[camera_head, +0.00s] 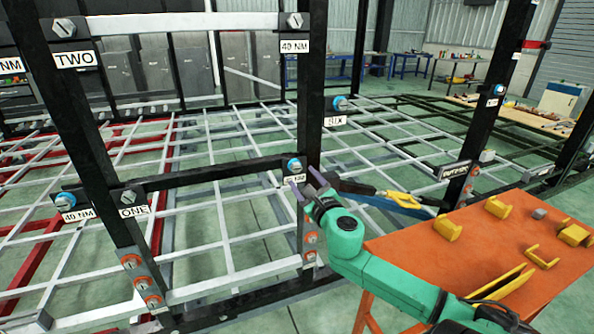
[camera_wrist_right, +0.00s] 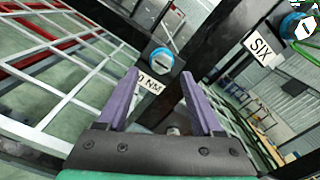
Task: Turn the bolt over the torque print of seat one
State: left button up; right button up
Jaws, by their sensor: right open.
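The seat plate labelled ONE (camera_head: 134,211) is on the left upright, with a slotted bolt (camera_head: 128,196) above the label. At the right end of the crossbar from there is a blue-collared slotted bolt (camera_head: 293,165) over a small print (camera_head: 295,178), partly covered in the head view. The wrist view shows this bolt (camera_wrist_right: 162,60) and its print (camera_wrist_right: 150,82), ending in "0 NM"; its first part is hidden. My right gripper (camera_head: 305,182) is open and empty, just below and in front of this bolt. Its purple fingers (camera_wrist_right: 158,73) point toward the bolt, apparently without touching it. My left gripper is out of view.
Other slotted bolts sit at TWO (camera_head: 74,60), the upper 40 NM print (camera_head: 295,46), the left 40 NM print (camera_head: 77,214) and SIX (camera_head: 335,121). Black uprights and crossbars stand close to my gripper. An orange table (camera_head: 440,260) with yellow parts is at right.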

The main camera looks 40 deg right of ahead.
aim_at(297, 170)
jog(key=x, duration=0.4)
jog(key=shift+d, duration=0.3)
jog(key=shift+w, duration=0.6)
jog(key=shift+s, duration=0.1)
grip_shut()
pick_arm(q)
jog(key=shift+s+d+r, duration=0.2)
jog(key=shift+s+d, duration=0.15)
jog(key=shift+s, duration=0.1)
pick_arm(e)
jog(key=shift+m, duration=0.4)
